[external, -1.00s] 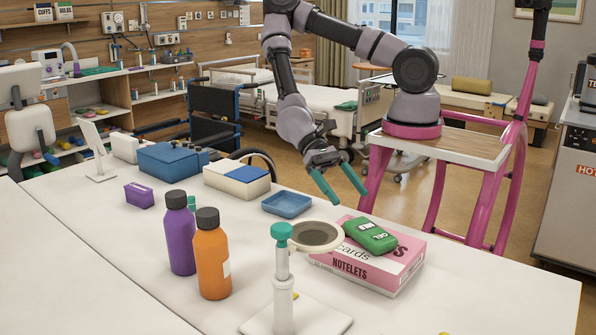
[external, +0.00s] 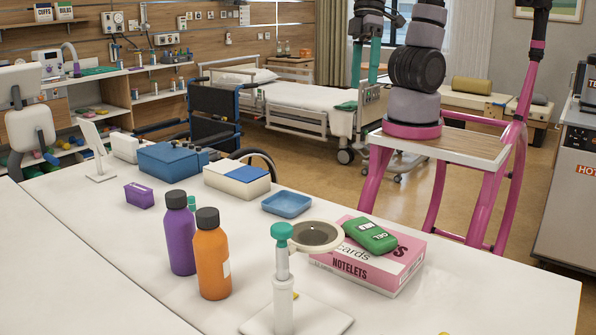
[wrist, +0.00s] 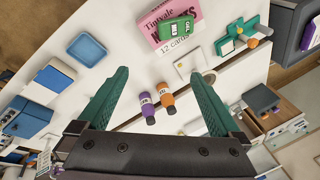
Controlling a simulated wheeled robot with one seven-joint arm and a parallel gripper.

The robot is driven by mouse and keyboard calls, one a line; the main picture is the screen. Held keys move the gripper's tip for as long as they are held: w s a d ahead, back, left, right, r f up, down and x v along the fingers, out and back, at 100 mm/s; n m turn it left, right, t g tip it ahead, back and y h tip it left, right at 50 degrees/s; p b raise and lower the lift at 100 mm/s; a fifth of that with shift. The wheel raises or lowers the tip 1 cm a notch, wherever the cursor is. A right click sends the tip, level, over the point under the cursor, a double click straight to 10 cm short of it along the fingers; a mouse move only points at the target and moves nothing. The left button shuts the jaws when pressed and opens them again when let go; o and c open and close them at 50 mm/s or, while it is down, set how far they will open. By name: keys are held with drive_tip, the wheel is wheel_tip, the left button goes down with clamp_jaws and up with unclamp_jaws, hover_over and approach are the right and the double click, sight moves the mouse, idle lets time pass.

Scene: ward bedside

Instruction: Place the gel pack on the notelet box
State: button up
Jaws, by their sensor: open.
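The green gel pack (external: 370,237) lies flat on top of the pink notelet box (external: 370,270), near the box's upper middle. In the wrist view the gel pack (wrist: 176,29) also rests on the pink box (wrist: 155,12). My gripper (external: 364,68) is raised high near my arm's base, well away from the table. In the wrist view its two green fingers (wrist: 160,92) are wide apart with nothing held between them. The gripper is apart from both the gel pack and the box.
A round magnifier (external: 315,236) on a stand (external: 283,290) is beside the box. A blue tray (external: 287,204), purple bottle (external: 180,240) and orange bottle (external: 211,260) stand on the white table.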

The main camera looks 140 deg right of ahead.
drive_tip(key=s+a+r+n+t, duration=0.2)
drive_tip(key=s+r+n+t, duration=0.1)
drive_tip(key=s+r, duration=0.5)
wheel_tip(320, 180, up, 3)
drive_tip(key=shift+a+r+t+y, duration=0.2)
drive_tip(key=shift+a+t+y, duration=0.2)
idle(0.5)
